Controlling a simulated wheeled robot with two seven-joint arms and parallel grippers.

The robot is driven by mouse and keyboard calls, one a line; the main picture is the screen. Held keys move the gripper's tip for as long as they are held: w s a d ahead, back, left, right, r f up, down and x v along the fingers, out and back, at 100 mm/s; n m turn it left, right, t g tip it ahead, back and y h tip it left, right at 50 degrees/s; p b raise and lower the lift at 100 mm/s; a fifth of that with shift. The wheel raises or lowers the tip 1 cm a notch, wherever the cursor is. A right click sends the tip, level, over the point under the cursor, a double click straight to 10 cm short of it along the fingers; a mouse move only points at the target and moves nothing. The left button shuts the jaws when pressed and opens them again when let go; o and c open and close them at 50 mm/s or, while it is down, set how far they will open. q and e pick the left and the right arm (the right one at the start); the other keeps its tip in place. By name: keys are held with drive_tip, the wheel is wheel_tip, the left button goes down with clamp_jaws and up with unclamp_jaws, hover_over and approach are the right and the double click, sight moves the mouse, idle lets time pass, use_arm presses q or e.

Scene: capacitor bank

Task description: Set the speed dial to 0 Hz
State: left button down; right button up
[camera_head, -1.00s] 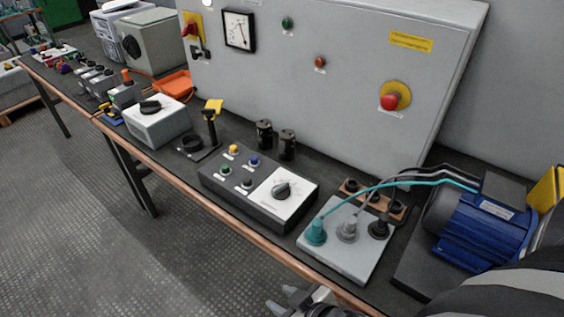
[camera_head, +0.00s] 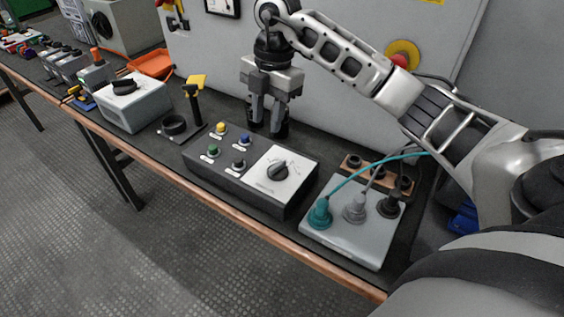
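The dark speed dial (camera_head: 278,171) sits on a white scale plate (camera_head: 263,186) at the right end of a grey control box (camera_head: 236,189). The scale marks are too small to read, so I cannot tell its setting. Several coloured buttons, including a yellow one (camera_head: 221,128), are on the box's left part. My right gripper (camera_head: 267,126) points down behind the box, up and left of the dial and apart from it. Its two fingers are spread, with dark cylinders partly hidden at their tips. My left gripper is out of view.
A grey socket box (camera_head: 345,240) with teal, grey and black plugs stands right of the control box. A grey cabinet (camera_head: 215,65) rises behind. The bench's front edge is clear.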

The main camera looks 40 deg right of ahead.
sight(282, 161)
drive_tip(key=shift+m+h, duration=0.7)
drive_tip(key=shift+h, duration=0.1)
drive_tip(key=d+f, duration=0.1)
drive_tip(key=f, duration=0.3)
drive_tip(key=d+f+b, duration=0.1)
drive_tip(key=f, duration=0.4)
drive_tip(key=d+f+b, duration=0.1)
drive_tip(key=f, duration=0.4)
drive_tip(key=shift+d, duration=0.25)
clamp_jaws()
